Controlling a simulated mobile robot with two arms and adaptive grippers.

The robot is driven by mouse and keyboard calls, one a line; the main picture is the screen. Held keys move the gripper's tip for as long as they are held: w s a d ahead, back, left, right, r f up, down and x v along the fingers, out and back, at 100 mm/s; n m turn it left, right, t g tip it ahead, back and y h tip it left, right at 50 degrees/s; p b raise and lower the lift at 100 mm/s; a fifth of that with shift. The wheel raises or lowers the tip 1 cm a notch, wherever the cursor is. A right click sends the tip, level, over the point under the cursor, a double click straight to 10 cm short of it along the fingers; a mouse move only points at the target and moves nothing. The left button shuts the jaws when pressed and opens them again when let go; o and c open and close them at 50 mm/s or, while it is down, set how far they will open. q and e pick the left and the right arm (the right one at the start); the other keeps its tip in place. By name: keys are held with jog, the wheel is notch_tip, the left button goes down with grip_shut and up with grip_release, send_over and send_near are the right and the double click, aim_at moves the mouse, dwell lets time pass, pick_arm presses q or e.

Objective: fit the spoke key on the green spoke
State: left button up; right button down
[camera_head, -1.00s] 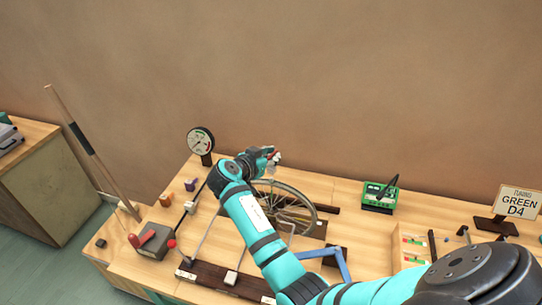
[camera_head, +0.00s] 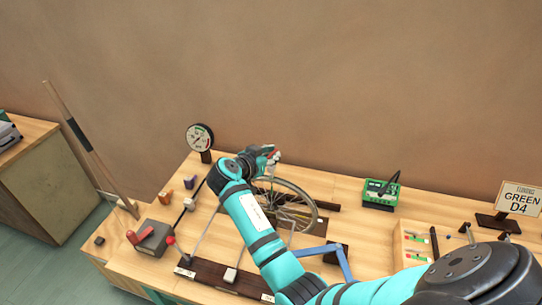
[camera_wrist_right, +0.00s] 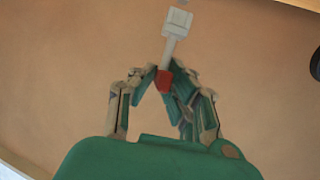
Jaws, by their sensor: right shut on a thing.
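My right gripper (camera_head: 268,155) is above the far side of the spoked wheel (camera_head: 311,216), near the back of the bench. In the right wrist view the gripper (camera_wrist_right: 165,78) is shut on the red part of a small tool, which I take to be the spoke key (camera_wrist_right: 174,33). The key's pale shaft and squared head point up and away from the fingertips, against the plain wall. The green spoke cannot be made out; my arm covers part of the wheel. My left gripper is not in view.
A round dial gauge (camera_head: 200,138) stands left of the gripper. A grey box with a red handle (camera_head: 149,239) is at the front left. A green device (camera_head: 380,193) is right of the wheel. A sign reading GREEN D4 (camera_head: 519,199) stands at the far right.

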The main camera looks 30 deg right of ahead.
aim_at(271, 154)
jog(key=shift+b, duration=0.45)
dwell(1.2)
jog(key=shift+f+b, duration=1.25)
jog(key=shift+f, duration=0.05)
jog(key=c, duration=1.3)
grip_release()
jog(key=shift+r, duration=0.15)
notch_tip(271, 154, up, 10)
jog(key=shift+f, duration=0.1)
